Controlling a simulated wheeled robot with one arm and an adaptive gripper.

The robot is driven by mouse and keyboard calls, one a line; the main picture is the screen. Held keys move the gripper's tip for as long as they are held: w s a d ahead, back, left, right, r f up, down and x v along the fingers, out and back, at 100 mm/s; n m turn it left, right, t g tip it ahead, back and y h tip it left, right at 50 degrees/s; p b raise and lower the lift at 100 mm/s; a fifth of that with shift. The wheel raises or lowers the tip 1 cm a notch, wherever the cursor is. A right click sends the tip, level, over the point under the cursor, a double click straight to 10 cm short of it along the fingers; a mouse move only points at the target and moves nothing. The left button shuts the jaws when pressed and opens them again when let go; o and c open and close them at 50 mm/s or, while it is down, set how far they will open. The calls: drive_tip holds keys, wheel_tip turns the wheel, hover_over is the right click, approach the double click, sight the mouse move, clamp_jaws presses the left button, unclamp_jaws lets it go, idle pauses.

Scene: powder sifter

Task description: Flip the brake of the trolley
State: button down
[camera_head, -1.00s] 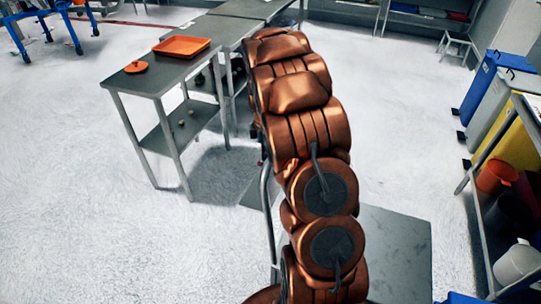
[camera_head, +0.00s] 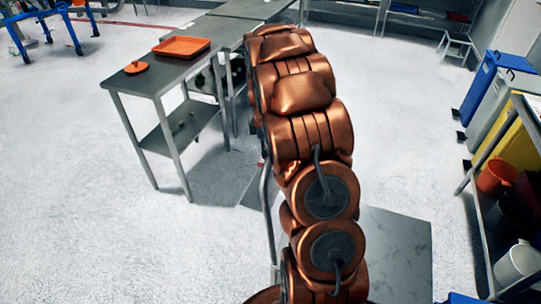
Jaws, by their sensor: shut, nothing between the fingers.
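A flat grey plate (camera_head: 398,252) lies low on both sides of my copper-coloured arm, and a bent metal tube (camera_head: 269,205) rises along the arm's left side. They look like the deck and handle of the trolley, but my arm covers much of them. I cannot make out a brake or wheels. My gripper is not in view; my arm reaches away from the camera and its far end is hidden behind its own links.
A grey steel table (camera_head: 150,82) stands at left with an orange tray (camera_head: 181,47) and an orange lid-like disc (camera_head: 137,67). Blue, grey and yellow bins (camera_head: 512,140) and a shelf rack (camera_head: 480,232) line the right. White floor is open at left.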

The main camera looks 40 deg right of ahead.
drive_tip(key=shift+r, duration=2.45)
drive_tip(key=shift+s, duration=0.1)
drive_tip(key=s+a+r+m, duration=0.3)
drive_tip(key=s+a+r, duration=0.2)
drive_tip(key=s+a, duration=0.25)
drive_tip(key=s+a+r+m, duration=0.3)
drive_tip(key=s+a+r, duration=0.1)
drive_tip(key=s+a, duration=0.4)
drive_tip(key=s+a+m+g, duration=0.1)
drive_tip(key=s+a+m, duration=0.2)
drive_tip(key=s, duration=0.6)
drive_tip(key=s+a+m+p, duration=0.1)
drive_tip(key=s+a+m, duration=0.2)
drive_tip(key=s+a, duration=0.3)
drive_tip(key=s, duration=0.2)
drive_tip(key=shift+s+a+r+g, duration=0.15)
drive_tip(key=shift+s+r+g, duration=0.2)
drive_tip(key=shift+s+g, duration=0.05)
